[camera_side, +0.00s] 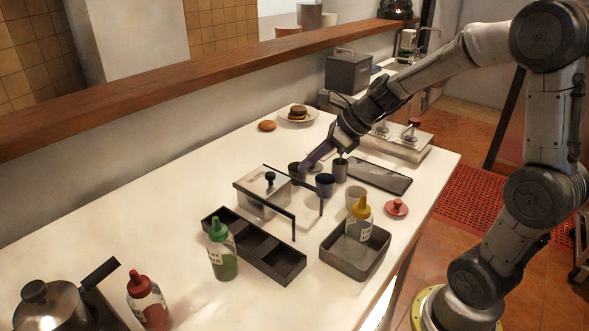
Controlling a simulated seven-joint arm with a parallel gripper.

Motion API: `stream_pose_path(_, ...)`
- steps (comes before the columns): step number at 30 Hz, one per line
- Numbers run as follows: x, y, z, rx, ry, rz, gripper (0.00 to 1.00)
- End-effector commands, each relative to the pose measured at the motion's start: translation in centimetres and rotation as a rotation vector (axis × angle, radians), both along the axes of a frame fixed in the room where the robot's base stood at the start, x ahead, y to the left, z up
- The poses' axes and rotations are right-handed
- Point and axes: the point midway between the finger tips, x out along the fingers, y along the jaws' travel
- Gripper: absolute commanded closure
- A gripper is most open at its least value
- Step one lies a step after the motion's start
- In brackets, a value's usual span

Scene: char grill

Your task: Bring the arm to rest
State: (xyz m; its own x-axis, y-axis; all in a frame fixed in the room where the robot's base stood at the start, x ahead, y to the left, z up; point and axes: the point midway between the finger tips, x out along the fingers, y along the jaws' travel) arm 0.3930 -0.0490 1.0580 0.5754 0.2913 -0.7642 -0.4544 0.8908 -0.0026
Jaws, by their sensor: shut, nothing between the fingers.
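My gripper (310,165) hangs over the white counter (210,170) at the middle of the view, its fingers pointing down and left. It is shut and empty. Its tips are just above or beside a small dark cup (295,171); I cannot tell whether they touch. A blue cup (325,185) and a grey cup (340,171) stand close to the right of the tips. My arm reaches in from the upper right, outstretched over the counter.
A clear lidded box (264,195), black divided tray (284,260) and green-capped bottle (222,258) stand in front. Behind are a burger plate (286,114) and burner unit (415,143). The left counter is mostly clear.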

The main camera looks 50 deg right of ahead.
Motion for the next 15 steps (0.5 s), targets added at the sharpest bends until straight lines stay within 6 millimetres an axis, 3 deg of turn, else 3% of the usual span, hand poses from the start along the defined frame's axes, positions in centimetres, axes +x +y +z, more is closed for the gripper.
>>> stream_pose_path(6, -2.7, -1.5, 3.6, -0.003, -0.001, -0.004, 1.00)
stream_pose_path(15, -4.5, -2.1, 5.8, -0.002, 0.002, 0.004, 1.00)
